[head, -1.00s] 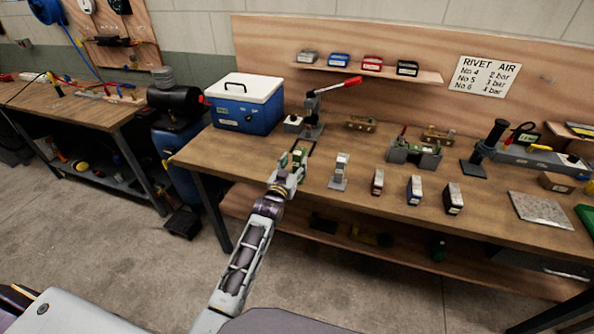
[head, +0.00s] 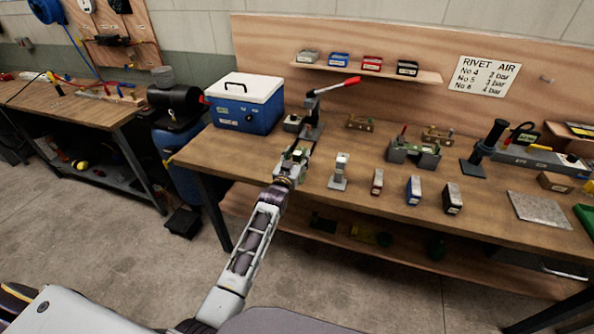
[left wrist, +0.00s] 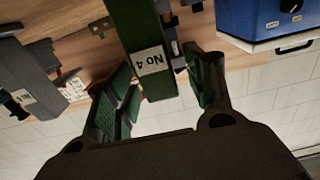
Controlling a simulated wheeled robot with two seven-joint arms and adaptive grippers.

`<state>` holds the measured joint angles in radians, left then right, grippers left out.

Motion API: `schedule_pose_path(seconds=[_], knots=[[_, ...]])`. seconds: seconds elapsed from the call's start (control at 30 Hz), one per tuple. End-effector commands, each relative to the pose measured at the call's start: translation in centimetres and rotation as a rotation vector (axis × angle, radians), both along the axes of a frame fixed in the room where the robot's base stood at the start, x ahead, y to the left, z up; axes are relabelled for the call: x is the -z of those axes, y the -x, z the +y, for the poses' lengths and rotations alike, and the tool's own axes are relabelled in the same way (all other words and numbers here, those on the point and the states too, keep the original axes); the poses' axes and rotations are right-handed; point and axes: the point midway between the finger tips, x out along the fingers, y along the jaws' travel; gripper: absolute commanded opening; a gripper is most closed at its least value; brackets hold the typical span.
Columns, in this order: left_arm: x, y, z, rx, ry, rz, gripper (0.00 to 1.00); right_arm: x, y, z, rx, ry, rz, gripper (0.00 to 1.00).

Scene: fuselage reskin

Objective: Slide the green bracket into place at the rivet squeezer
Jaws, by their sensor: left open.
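The green bracket, labelled "No 4" (left wrist: 142,30), lies between the two spread fingers of my left gripper (left wrist: 165,90). In the left wrist view, gaps show beside the bracket. In the head view my left gripper (head: 291,166) is low over the bench, just in front of the rivet squeezer (head: 312,115), which has a red-tipped lever. The bracket (head: 299,152) shows only in part there, because the gripper covers much of it. Its contact with the squeezer cannot be made out. My right gripper is not in view.
A blue cooler box (head: 245,105) stands left of the squeezer. A small grey stand (head: 340,172) is close on the gripper's right, with several small labelled blocks beyond it. A grey fixture (head: 414,152) stands farther right on the wooden bench (head: 310,205).

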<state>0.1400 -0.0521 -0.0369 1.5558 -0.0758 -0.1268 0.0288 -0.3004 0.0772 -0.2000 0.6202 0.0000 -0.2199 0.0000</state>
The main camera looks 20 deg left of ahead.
Motion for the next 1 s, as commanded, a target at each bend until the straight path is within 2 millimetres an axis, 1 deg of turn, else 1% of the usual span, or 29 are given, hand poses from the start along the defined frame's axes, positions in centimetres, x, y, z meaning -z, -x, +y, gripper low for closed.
schedule_pose_path(seconds=[0.1, 0.13, 0.53, 1.0], knots=[[0.0, 0.01, -0.01, 0.0, 0.0, 0.0, 0.54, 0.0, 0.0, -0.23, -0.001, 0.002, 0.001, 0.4], [0.0, 0.01, -0.01, 0.0, 0.0, 0.0, 0.51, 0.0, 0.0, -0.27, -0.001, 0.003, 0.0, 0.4], [0.0, 0.02, -0.02, 0.0, 0.0, 0.0, 0.0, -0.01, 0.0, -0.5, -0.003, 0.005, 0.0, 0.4], [-0.39, -0.02, -0.01, 0.0, 0.0, -0.004, 0.0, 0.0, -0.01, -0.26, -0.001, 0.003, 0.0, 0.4]])
